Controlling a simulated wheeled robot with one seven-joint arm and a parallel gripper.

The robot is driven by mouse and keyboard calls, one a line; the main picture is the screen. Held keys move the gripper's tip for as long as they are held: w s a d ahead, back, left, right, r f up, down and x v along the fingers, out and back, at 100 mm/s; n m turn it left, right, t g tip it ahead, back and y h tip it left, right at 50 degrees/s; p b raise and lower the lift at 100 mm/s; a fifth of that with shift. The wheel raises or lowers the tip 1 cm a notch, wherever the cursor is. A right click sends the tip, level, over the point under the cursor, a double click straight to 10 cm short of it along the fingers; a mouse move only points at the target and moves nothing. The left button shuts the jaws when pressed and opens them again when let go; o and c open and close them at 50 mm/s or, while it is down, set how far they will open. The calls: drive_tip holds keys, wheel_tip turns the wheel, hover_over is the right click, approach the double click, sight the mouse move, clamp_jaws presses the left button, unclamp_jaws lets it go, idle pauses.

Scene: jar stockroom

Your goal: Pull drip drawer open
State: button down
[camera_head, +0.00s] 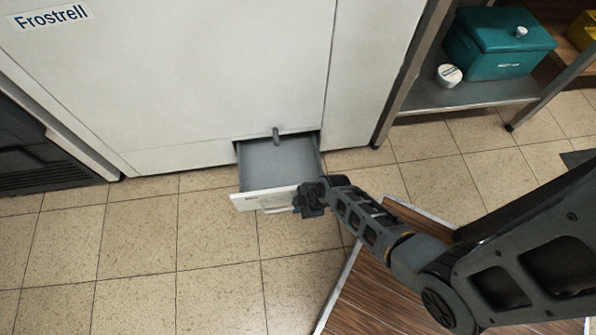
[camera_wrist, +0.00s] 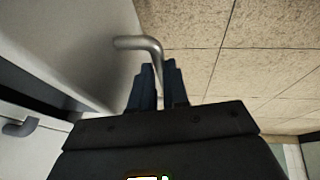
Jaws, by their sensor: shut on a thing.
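The drip drawer (camera_head: 280,165) sticks out at floor level from the base of the white Frostrell cabinet (camera_head: 200,70). Its grey tray inside looks empty. Its white front (camera_head: 250,203) carries a metal bar handle (camera_wrist: 146,44). My gripper (camera_head: 305,200) is at the right end of the drawer front and hides part of the handle. In the wrist view, the dark fingers of my gripper (camera_wrist: 159,82) are shut on the handle near its bend.
A small grey spout (camera_head: 276,136) hangs over the drawer's back. A shelf (camera_head: 470,94) at right holds a teal box (camera_head: 497,50) and a small white jar (camera_head: 449,76). A wooden-topped surface (camera_head: 375,290) lies below my arm. The tiled floor (camera_head: 215,255) before the drawer is clear.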

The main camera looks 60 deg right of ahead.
drive_tip(key=c, duration=1.1)
unclamp_jaws()
drive_tip(key=shift+p+v, duration=1.65)
drive_tip(key=shift+v, duration=2.25)
